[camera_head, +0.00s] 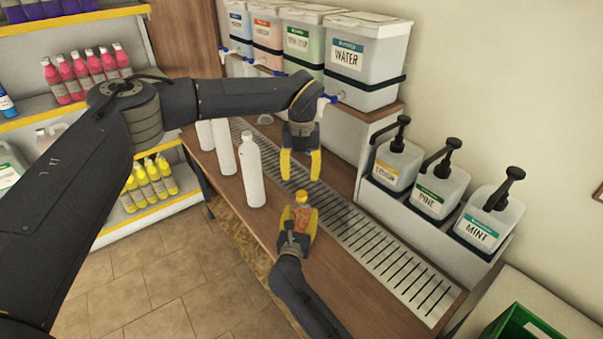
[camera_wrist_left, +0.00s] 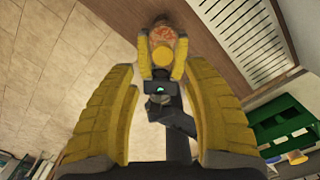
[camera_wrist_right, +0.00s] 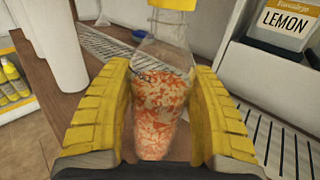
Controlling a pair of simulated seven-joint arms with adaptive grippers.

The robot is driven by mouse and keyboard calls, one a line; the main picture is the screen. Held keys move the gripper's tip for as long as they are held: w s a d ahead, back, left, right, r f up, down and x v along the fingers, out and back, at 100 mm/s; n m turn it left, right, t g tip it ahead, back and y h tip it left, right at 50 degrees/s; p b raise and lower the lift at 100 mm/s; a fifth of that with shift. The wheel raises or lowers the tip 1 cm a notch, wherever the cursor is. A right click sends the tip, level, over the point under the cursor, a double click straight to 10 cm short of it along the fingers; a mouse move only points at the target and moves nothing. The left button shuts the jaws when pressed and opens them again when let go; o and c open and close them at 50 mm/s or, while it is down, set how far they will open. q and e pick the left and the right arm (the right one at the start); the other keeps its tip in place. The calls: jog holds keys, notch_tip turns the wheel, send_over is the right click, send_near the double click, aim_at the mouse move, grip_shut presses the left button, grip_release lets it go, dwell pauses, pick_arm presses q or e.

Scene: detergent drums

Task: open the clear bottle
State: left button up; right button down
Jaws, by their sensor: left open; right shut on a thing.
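The clear bottle (camera_head: 302,215) has orange flecked contents and a yellow cap (camera_head: 301,196). My right gripper (camera_head: 299,218) is shut around its body, seen close in the right wrist view (camera_wrist_right: 165,105), and holds it upright. The yellow cap is on its top; it also shows in the left wrist view (camera_wrist_left: 162,55). My left gripper (camera_head: 300,165) is open and empty, pointing down above the bottle, apart from the cap. In the left wrist view the bottle and right gripper lie beyond its open fingers (camera_wrist_left: 164,100).
Several white bottles (camera_head: 251,170) stand left on the wooden counter (camera_head: 330,265). A metal drain grate (camera_head: 375,250) runs along it. Drums with taps (camera_head: 365,60) and pump dispensers (camera_head: 437,190) stand behind. A green crate (camera_head: 520,325) is at the lower right.

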aim_at(302, 194)
pick_arm(q)
jog(key=m, duration=0.4)
jog(key=shift+s+f, duration=0.1)
jog(key=m, duration=0.5)
jog(key=shift+s+d, duration=0.1)
jog(key=shift+d, duration=0.05)
jog(key=shift+f+m, duration=0.4)
jog(key=shift+f, duration=3.65)
jog(key=shift+o, duration=0.2)
grip_shut()
jog(key=shift+r, duration=0.85)
jog(key=shift+r, duration=0.3)
